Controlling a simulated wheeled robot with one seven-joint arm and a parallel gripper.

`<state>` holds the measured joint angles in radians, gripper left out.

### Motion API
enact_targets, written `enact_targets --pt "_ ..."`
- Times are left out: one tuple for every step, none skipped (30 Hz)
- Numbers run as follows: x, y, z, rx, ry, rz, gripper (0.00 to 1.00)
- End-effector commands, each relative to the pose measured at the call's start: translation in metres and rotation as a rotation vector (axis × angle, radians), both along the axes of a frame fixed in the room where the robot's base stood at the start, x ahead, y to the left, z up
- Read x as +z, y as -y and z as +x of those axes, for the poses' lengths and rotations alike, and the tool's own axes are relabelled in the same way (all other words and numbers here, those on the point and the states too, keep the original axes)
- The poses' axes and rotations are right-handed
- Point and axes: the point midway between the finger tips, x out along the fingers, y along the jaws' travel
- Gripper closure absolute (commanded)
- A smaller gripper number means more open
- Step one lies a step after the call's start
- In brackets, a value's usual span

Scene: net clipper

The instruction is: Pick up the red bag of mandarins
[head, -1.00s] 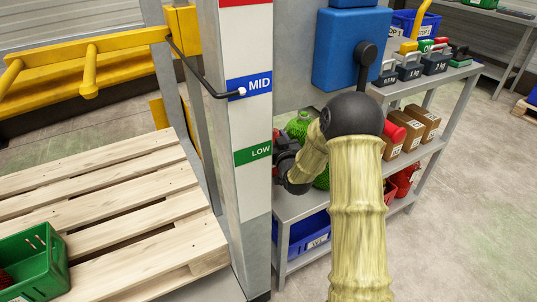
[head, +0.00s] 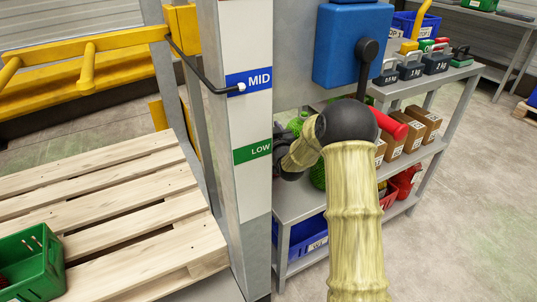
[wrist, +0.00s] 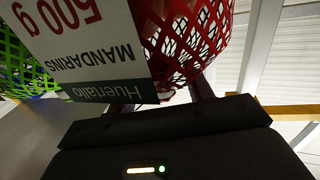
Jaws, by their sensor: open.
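The red net bag of mandarins (wrist: 190,38) fills the upper middle of the wrist view, close in front of my gripper (wrist: 162,98). Its white and dark green label (wrist: 85,45) reads "Mandarins 500 g" and appears upside down. The jaws are open. The finger parts show just under the bag and label, and their tips are hidden there, so I cannot tell whether they touch the bag.
A green net bag (wrist: 25,72) is beside the label in the wrist view. The shelf unit (head: 300,203) holds cardboard boxes (head: 413,135), weights (head: 410,67) and a blue bin (head: 308,237). A wooden pallet (head: 130,225) with a green crate (head: 45,262) is at left.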

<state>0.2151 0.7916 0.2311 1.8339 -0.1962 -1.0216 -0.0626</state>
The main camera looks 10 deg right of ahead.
Motion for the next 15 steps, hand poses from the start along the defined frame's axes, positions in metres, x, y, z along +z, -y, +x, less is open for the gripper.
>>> enact_targets --pt "0.0001 0.0000 -0.0001 0.000 0.000 0.000 0.49" --pt "0.0001 0.0000 -0.0002 0.000 0.000 0.000 0.49" --pt "0.0001 0.0001 -0.0002 0.000 0.000 0.000 0.49" --pt "0.0001 0.0001 -0.0002 0.000 0.000 0.000 0.49" --pt "0.0001 0.0001 -0.0002 0.000 0.000 0.000 0.49" --pt "0.0001 0.0001 -0.0003 0.000 0.000 0.000 0.49" --pt "0.0001 0.0001 -0.0003 0.000 0.000 0.000 0.49" --pt "0.0001 0.0002 -0.0003 0.000 0.000 0.000 0.49" --pt "0.0001 0.0001 -0.0003 0.000 0.000 0.000 0.49" --pt "0.0001 0.0002 -0.0003 0.000 0.000 0.000 0.51" --pt "0.0001 0.0002 -0.0003 0.000 0.000 0.000 0.57" --pt "0.0001 0.0002 -0.0004 0.000 0.000 0.000 0.64" --pt "0.0001 0.0002 -0.0004 0.000 0.000 0.000 0.70" --pt "0.0001 0.0002 -0.0004 0.000 0.000 0.000 0.76" --pt "0.0000 0.0002 -0.0004 0.000 0.000 0.000 0.84"
